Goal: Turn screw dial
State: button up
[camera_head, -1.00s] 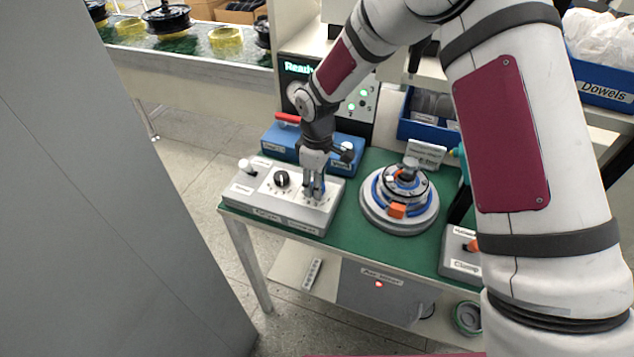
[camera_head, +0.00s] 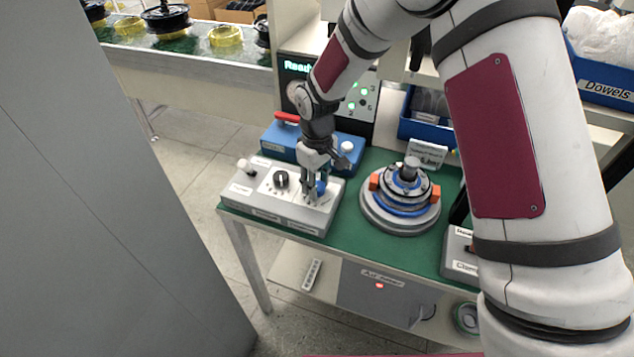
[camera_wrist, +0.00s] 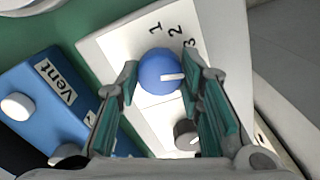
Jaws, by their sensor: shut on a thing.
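The screw dial is a round blue knob (camera_wrist: 158,66) with a white pointer line, on a white panel marked 1, 2 and 3. In the wrist view its pointer points right, near the side of the 3. My gripper (camera_wrist: 161,80) has one finger on each side of the knob and is shut on it. In the head view my gripper (camera_head: 315,188) points down at the right part of the grey control box (camera_head: 265,212). The blue knob (camera_head: 321,187) shows partly behind the fingers.
A black knob (camera_head: 281,179) and a white knob sit left on the same box. A blue Vent box (camera_head: 283,142) stands behind it. A round fixture (camera_head: 400,220) with orange blocks stands to the right on the green table top.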

aim_at(317, 185)
jog(key=o, duration=1.2)
jog(key=shift+c, duration=0.2)
jog(key=shift+r, duration=0.15)
notch_tip(317, 185, up, 12)
